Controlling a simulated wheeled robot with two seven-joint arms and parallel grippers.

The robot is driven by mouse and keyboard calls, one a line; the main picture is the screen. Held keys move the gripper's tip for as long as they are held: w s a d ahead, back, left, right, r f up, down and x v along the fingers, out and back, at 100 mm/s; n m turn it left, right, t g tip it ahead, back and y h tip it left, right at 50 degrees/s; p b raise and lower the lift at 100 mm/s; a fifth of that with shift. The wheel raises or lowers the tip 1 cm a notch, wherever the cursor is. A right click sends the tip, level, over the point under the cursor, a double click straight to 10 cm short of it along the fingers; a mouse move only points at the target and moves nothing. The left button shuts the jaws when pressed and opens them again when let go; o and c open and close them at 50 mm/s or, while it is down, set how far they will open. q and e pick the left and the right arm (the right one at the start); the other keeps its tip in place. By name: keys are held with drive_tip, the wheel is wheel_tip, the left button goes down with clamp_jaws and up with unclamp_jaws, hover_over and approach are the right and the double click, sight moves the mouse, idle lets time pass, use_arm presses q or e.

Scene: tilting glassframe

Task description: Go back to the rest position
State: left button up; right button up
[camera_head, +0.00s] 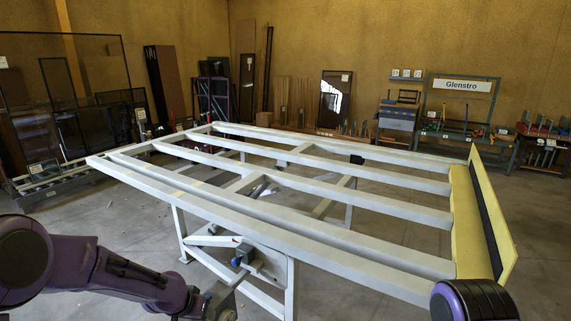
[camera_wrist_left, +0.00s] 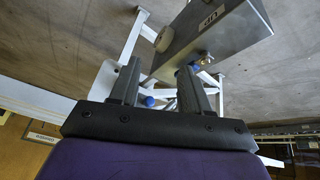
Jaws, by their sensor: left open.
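A large white tilting frame (camera_head: 265,217) stands in the middle of the head view, its long bars lying nearly flat. A grey control box (camera_head: 258,260) is mounted beneath its near side, and it also shows in the left wrist view (camera_wrist_left: 222,38) with an "UP" label. My left gripper (camera_head: 223,297) is low in the head view, partly cut off by the bottom edge, just left of the box. In the left wrist view my left gripper (camera_wrist_left: 158,82) is open, its two fingers apart with nothing held, close to the box. My right gripper is not visible.
A yellow ledge (camera_head: 466,225) runs along the frame's right end. A rack with a "Glenstro" sign (camera_head: 461,86) and other stands line the back wall. Glass panes and racks (camera_head: 62,150) stand at the left. Bare concrete floor (camera_head: 125,215) shows left of the frame.

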use_arm(q)
drive_tip(key=s+a+f+n+t+y, duration=0.2)
drive_tip(key=s+f+n, duration=0.4)
drive_tip(key=s+f, duration=0.3)
drive_tip(key=s+a+f+n+g+y, duration=0.1)
drive_tip(key=s+a+f, duration=0.1)
drive_tip(key=s, duration=1.1)
drive_tip(key=s+a+f+n+g+y, duration=0.1)
drive_tip(key=s+a+f+g+y, duration=0.1)
drive_tip(key=s, duration=1.2)
wheel_tip(320, 180, down, 2)
drive_tip(key=shift+s+a+f+g, duration=0.2)
drive_tip(key=shift+a+g, duration=0.1)
drive_tip(key=shift+a, duration=0.45)
